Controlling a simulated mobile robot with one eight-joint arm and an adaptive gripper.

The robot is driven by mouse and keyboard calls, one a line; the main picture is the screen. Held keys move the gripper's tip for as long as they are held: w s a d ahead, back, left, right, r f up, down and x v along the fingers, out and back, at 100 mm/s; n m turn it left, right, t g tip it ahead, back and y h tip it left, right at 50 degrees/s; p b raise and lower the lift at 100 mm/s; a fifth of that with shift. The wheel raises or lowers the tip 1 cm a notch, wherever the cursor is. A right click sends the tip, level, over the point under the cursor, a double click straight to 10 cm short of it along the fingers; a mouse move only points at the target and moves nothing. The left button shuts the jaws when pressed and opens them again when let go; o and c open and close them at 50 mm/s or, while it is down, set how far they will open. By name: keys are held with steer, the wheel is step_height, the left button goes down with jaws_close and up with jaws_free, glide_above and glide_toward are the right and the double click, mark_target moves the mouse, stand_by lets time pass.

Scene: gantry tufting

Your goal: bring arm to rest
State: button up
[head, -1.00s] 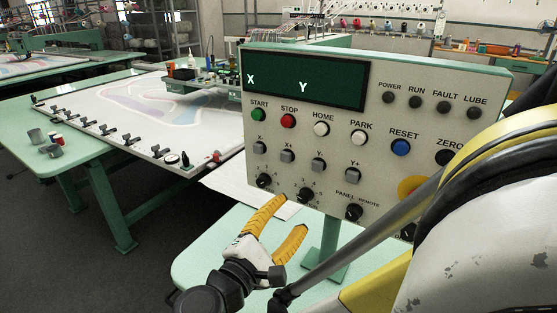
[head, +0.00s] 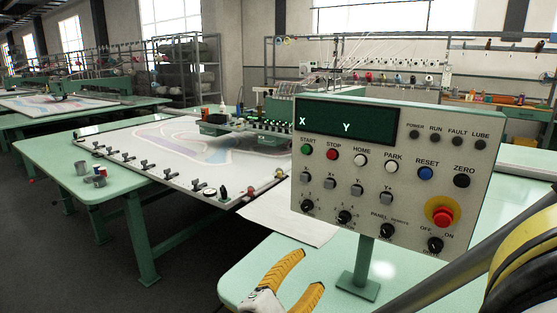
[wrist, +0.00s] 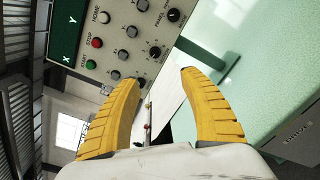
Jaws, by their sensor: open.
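My gripper (head: 296,279) is low in the head view, in front of and below the control panel (head: 468,205). Its two yellow ribbed fingers are apart with nothing between them. In the wrist view my gripper (wrist: 165,95) also shows open and empty, its fingertips pointing toward the panel's lower knobs without visibly touching them. Part of my arm, with a grey tube and a yellow band, shows at the lower right of the head view.
The panel stands on a green post (head: 363,268) on a pale green table (head: 250,268). A paper sheet (head: 290,221) lies at its left. A long frame table (head: 60,170) with clamps and cups (head: 98,181) stands left. Thread racks line the back. Dark floor is clear at lower left.

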steer(key=s+d+f+m+g+y, duration=0.1)
steer(key=d+f+m+g+y, duration=0.2)
steer(key=d, duration=0.4)
steer(key=s+d+f+m+g+y, duration=0.1)
steer(key=d+f+m+g, duration=0.3)
steer(key=d, duration=0.3)
steer(key=s+m+y, duration=0.5)
steer(key=s+m, duration=0.4)
steer(key=m, duration=0.2)
steer(key=shift+d+r+m+y, duration=0.3)
steer(key=shift+r+m+y, duration=0.1)
steer(key=shift+r, duration=0.05)
steer(key=shift+c, duration=0.6)
